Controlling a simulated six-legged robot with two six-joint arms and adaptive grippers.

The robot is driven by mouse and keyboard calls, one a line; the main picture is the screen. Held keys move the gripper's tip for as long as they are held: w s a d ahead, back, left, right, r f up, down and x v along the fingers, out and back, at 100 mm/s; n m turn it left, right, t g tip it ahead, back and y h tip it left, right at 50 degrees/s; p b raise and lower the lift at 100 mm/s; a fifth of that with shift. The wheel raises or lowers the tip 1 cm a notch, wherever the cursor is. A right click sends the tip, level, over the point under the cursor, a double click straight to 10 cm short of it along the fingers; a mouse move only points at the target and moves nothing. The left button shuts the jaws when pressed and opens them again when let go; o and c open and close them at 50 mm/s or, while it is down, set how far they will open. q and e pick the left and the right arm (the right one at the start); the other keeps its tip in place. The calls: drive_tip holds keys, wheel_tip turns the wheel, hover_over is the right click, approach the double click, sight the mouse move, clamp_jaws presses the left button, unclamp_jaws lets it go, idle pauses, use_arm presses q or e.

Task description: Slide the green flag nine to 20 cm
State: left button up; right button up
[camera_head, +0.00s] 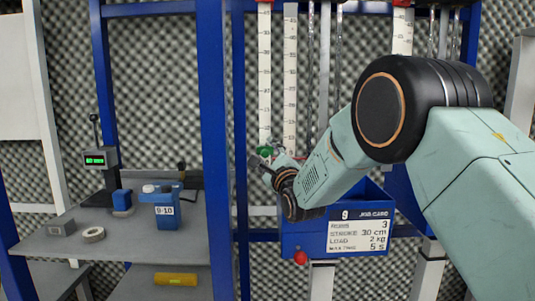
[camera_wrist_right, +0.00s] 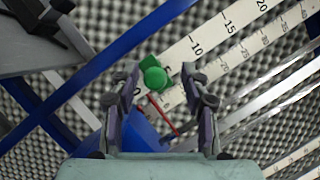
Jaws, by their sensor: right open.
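The green flag (camera_head: 265,151) sits low on the left white scale (camera_head: 264,80) in the head view. In the right wrist view the green flag (camera_wrist_right: 155,77) shows a round knob and a plate, below the 10 mark on its scale (camera_wrist_right: 226,30). My right gripper (camera_head: 268,166) is at the flag in the head view. In the right wrist view my right gripper (camera_wrist_right: 161,68) is open, with one finger on each side of the knob and gaps visible. Whether a finger touches the knob is unclear. My left gripper is not in view.
A blue crate with a job card (camera_head: 362,232) marked 9 hangs below the scales. A second scale (camera_head: 290,80) and metal rods (camera_head: 324,65) stand to the right. A blue upright (camera_head: 212,150) separates the rig from a grey bench (camera_head: 130,240) holding several items.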

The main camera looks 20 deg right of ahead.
drive_tip(key=shift+w+a+f, duration=0.15)
drive_tip(key=shift+w+f, duration=0.15)
drive_tip(key=shift+w, duration=0.2)
drive_tip(key=c, duration=0.4)
drive_tip(key=shift+s+a+r, duration=0.1)
drive_tip(key=shift+s, duration=0.1)
drive_tip(key=shift+c, duration=1.4)
drive_tip(key=shift+s, duration=0.1)
clamp_jaws()
